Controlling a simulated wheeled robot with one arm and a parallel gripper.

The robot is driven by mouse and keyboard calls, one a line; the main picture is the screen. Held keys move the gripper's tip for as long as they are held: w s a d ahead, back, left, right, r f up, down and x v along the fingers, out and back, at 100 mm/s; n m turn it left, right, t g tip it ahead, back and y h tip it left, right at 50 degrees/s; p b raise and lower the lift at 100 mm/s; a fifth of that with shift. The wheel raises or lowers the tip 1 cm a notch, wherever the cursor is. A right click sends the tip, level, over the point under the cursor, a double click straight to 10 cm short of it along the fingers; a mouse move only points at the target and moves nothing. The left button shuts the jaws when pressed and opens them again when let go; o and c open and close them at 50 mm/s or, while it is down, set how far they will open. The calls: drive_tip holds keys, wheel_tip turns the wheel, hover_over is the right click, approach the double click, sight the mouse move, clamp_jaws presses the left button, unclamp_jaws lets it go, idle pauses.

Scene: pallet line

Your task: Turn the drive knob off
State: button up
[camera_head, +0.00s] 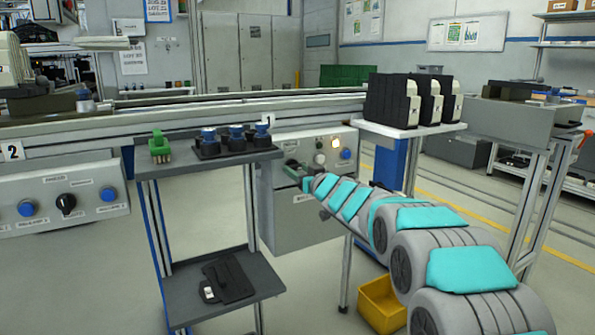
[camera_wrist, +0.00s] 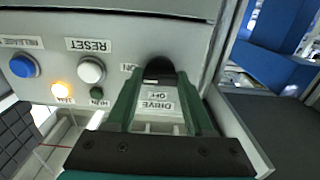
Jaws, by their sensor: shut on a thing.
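The drive knob (camera_wrist: 160,70) is a dark knob on the grey control panel, beside the labels DRIVE, OFF and ON in the wrist view. My gripper (camera_wrist: 161,88) has its two green fingers around the knob, one on each side, and is shut on it. The fingers partly hide the knob, so I cannot tell which label it points to. In the head view my gripper (camera_head: 303,180) reaches the left part of the control panel (camera_head: 300,212), and the knob is hidden there.
The panel also bears a white RESET button (camera_wrist: 91,70), a blue RELEASE button (camera_wrist: 24,66), a lit amber JAM lamp (camera_wrist: 61,94) and a dark green lamp (camera_wrist: 96,93). A shelf cart (camera_head: 225,295) stands left of the panel. A yellow bin (camera_head: 382,305) is on the floor below my arm.

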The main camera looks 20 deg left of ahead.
clamp_jaws()
drive_tip(key=shift+n, duration=0.3)
drive_tip(key=n, duration=0.2)
drive_tip(key=shift+d+n, duration=0.1)
drive_tip(key=shift+n, duration=0.3)
drive_tip(key=n+b, duration=0.1)
drive_tip(key=n, duration=0.3)
drive_tip(key=shift+n, duration=0.3)
drive_tip(key=n+b, duration=0.1)
drive_tip(key=n, duration=0.4)
drive_tip(key=shift+f+b, duration=0.1)
drive_tip(key=shift+b, duration=0.2)
drive_tip(key=n+b, duration=0.1)
drive_tip(key=n, duration=0.3)
drive_tip(key=shift+n, duration=0.6)
